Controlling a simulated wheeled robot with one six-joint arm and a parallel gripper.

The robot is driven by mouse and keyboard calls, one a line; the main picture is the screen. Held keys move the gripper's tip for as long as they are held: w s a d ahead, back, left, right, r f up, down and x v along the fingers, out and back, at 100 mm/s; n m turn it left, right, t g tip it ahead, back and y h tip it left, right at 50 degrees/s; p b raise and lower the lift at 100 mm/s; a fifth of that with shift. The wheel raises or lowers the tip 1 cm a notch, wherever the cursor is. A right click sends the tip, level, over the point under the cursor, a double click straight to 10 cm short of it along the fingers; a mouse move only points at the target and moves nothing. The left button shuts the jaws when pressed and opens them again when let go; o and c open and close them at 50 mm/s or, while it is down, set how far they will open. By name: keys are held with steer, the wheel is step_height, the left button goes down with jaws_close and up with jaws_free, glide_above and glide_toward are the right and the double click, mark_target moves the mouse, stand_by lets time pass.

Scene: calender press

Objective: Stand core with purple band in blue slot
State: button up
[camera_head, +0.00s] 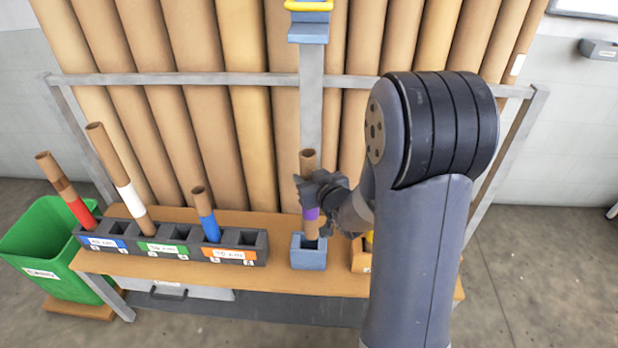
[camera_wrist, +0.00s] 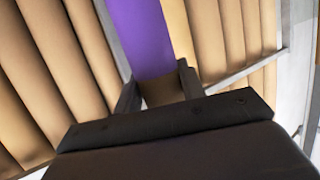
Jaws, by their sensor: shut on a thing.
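The brown cardboard core with a purple band (camera_head: 310,214) is upright in my gripper (camera_head: 318,192), whose fingers are closed around it. On the left, a dark rack has a blue-labelled section (camera_head: 103,242). A red-banded core (camera_head: 80,211) leans in its left hole, and its right hole looks empty.
The rack's green-labelled section (camera_head: 163,248) holds a white-banded core (camera_head: 131,197); its orange-labelled section (camera_head: 231,254) holds a blue-banded core (camera_head: 208,227). A green bin (camera_head: 40,240) stands left. Tall tubes and a metal rail (camera_head: 200,78) stand behind. An orange holder (camera_head: 360,256) is partly hidden.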

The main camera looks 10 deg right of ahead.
steer(key=shift+f+b, duration=1.65)
steer(key=shift+f, duration=0.55)
steer(key=f+b, duration=0.3)
steer(key=shift+s+f, duration=0.15)
steer(key=shift+s, duration=0.15)
jaws_close()
steer(key=shift+f+b, duration=1)
steer(key=shift+b, duration=0.05)
steer(key=shift+f, duration=0.15)
steer(key=shift+f+b, duration=0.15)
steer(key=shift+b, duration=0.15)
steer(key=o, duration=1.1)
jaws_free()
steer(key=shift+w+d, duration=0.1)
steer(key=shift+w, duration=0.15)
steer(key=shift+c, duration=0.2)
steer(key=shift+o, duration=1.4)
steer(key=shift+r, duration=0.3)
